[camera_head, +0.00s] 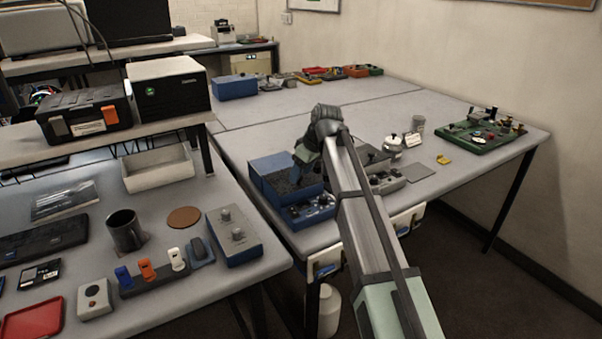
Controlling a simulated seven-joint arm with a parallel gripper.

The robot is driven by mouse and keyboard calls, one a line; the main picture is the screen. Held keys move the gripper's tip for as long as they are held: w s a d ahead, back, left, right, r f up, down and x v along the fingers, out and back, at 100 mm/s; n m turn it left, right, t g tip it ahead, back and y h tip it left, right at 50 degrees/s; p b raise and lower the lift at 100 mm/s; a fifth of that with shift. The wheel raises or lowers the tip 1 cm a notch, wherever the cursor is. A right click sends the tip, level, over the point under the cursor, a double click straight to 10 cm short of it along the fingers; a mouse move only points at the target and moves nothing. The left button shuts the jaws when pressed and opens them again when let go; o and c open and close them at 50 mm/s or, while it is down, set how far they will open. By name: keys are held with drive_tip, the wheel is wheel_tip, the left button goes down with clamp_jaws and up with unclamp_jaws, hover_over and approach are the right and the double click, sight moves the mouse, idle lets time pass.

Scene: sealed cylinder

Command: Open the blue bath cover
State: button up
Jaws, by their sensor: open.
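The blue bath (259,183) is a box near the front left corner of the far table. A blue panel (270,163), seemingly its cover, shows at its back left, beside a dark speckled area (285,183). At this size I cannot tell how far the cover is raised. A panel with small knobs (310,211) is at its front. My arm reaches in from the lower right and bends down at the bath. My gripper (301,158) is open, over the right side of the bath. Its fingertips are small and partly hidden, so contact with the cover is unclear.
A grey device with knobs (386,181) stands right of the bath, partly behind my arm. A white-lidded pot (393,150) and a grey cylinder (418,124) are farther right. A blue box (235,87) sits at the back. The table middle behind my gripper is clear.

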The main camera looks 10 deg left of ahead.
drive_tip(key=shift+a+f, duration=0.15)
drive_tip(key=shift+f, duration=0.35)
drive_tip(key=shift+c, duration=0.5)
clamp_jaws()
